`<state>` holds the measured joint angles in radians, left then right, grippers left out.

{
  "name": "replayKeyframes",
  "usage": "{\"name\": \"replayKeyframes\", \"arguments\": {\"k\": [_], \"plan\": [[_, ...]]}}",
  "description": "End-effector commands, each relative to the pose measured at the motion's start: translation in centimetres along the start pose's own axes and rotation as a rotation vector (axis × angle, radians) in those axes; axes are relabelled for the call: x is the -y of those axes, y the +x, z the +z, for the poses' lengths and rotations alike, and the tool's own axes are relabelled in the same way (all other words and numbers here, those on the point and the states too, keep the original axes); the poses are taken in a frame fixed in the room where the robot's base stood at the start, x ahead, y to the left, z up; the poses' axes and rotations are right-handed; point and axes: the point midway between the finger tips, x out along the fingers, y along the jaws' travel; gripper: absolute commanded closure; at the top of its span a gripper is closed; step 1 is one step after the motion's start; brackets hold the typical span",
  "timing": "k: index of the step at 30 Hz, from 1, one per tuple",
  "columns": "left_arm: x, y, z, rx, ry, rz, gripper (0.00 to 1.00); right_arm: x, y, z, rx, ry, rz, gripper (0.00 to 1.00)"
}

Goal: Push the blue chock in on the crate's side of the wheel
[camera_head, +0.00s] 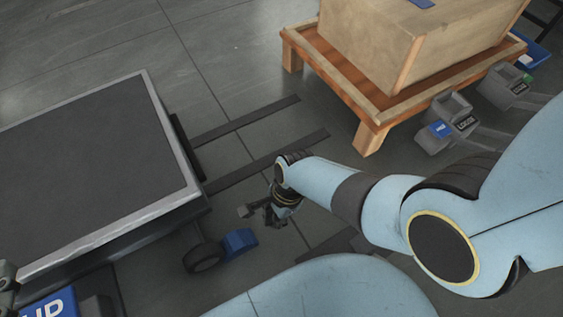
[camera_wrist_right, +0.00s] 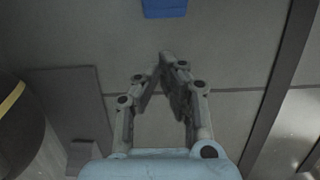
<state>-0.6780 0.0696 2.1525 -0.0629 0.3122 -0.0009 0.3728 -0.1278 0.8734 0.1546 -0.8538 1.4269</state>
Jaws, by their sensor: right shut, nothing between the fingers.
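The blue chock (camera_head: 240,241) lies on the floor just right of the small dark wheel (camera_head: 203,258), on the side facing the wooden crate (camera_head: 375,42). I cannot tell whether chock and wheel touch. My right gripper (camera_head: 247,211) is shut and empty, a little beyond the chock in the head view and apart from it. In the right wrist view, the closed fingertips (camera_wrist_right: 164,58) point toward the chock (camera_wrist_right: 165,8), which is cut off by the top edge. A dark part at the head view's lower left corner may be my left gripper; its fingers do not show.
The wheel is under a dark-topped lift platform (camera_head: 85,160) with a pale rim. Two dark floor strips (camera_head: 262,163) run from it toward the wooden stand (camera_head: 372,138) under the crate. Open floor lies around the chock.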

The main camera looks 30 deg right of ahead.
Motion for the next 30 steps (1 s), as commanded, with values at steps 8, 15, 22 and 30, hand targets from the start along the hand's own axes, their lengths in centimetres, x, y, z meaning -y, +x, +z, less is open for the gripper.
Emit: {"name": "replayKeyframes", "arguments": {"k": [8,15,22,30], "plan": [[-0.1,-3.6,6.4,0.340,-0.030,-0.002,0.60,0.2,-2.4,0.1,0.000,-0.001,-0.005,1.00],[0.2,-3.6,6.5,0.538,-0.043,-0.001,0.60,0.2,-4.6,0.1,0.000,-0.001,-0.005,1.00],[0.6,-3.7,5.0,0.702,-0.050,0.005,0.60,0.3,-6.5,0.1,0.000,-0.001,-0.005,1.00],[0.7,-4.3,4.0,0.814,-0.055,0.012,0.60,0.0,-7.4,0.0,0.000,0.000,-0.001,1.00]]}}
